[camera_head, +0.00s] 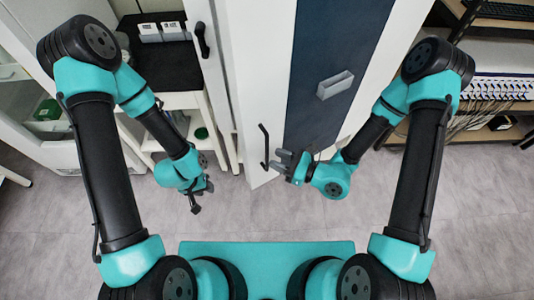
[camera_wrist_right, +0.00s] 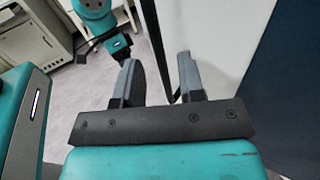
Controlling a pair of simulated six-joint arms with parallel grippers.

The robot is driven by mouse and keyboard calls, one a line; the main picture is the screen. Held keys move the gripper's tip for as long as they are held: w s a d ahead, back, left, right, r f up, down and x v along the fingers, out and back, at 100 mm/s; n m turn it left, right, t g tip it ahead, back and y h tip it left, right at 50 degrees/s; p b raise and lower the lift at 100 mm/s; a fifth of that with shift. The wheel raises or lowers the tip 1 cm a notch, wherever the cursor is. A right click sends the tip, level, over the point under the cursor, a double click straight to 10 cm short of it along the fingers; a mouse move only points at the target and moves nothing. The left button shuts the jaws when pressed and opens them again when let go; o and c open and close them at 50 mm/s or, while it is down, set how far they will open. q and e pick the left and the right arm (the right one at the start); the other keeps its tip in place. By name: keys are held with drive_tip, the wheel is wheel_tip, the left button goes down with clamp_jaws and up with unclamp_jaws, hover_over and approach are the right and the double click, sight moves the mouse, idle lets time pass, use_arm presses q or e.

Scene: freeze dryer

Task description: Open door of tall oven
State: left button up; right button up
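The tall oven is the high white cabinet with a dark blue front panel (camera_head: 325,60) in the middle of the head view. A thin black vertical handle (camera_head: 265,147) is on its white front, left of the blue panel. My right gripper (camera_head: 280,162) is just right of the handle's lower end, fingers pointing left. In the right wrist view its two fingers (camera_wrist_right: 158,82) are apart, and a dark upright bar, apparently the handle (camera_wrist_right: 156,45), shows between them. Contact cannot be told. My left gripper (camera_head: 201,196) hangs away from the oven, its fingers too small to judge.
A grey block (camera_head: 335,84) sticks out from the blue panel. Another black handle (camera_head: 202,40) is on the white panel further left. A white shelf unit with a black top (camera_head: 165,68) stands left; racks with cables (camera_head: 495,88) stand right. The grey floor (camera_head: 240,215) in front is clear.

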drive_tip(key=shift+x, duration=2.05)
clamp_jaws()
